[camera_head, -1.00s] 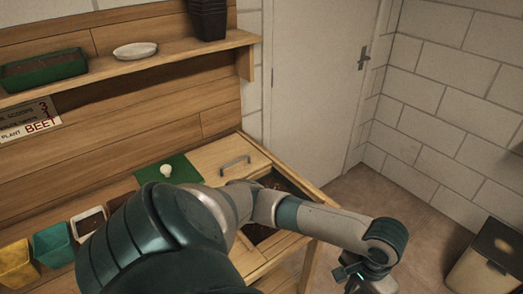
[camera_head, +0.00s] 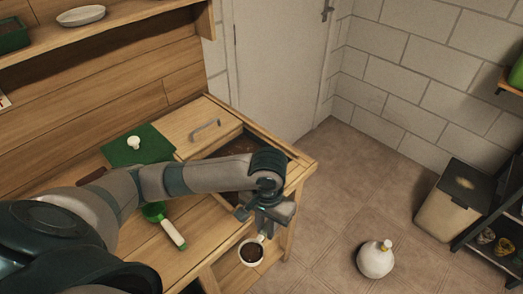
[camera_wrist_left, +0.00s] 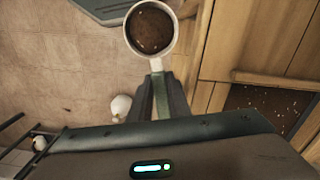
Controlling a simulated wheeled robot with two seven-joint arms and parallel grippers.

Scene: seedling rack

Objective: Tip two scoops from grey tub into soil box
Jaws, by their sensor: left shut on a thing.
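My left gripper (camera_head: 264,225) is shut on the handle of a white scoop (camera_head: 262,240), which holds dark brown soil. The scoop hangs beyond the bench's front right edge, over the floor side. In the left wrist view the scoop (camera_wrist_left: 174,47) looks round and nearly full, held at the gripper's tip (camera_wrist_left: 158,75). The soil box is an opening in the bench with dark, speckled soil (camera_head: 236,145), partly covered by my left arm. Its soil also shows in the left wrist view (camera_wrist_left: 262,100), right of the scoop. I cannot identify the grey tub. My right gripper is out of view.
A green mat (camera_head: 151,139) with a white knob (camera_head: 134,143) lies on the bench. A green tool with a white handle (camera_head: 173,233) lies near my arm. A white jug (camera_head: 375,260), a beige bin with a dark lid (camera_head: 445,222) and a dark rack (camera_head: 490,215) stand on the floor.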

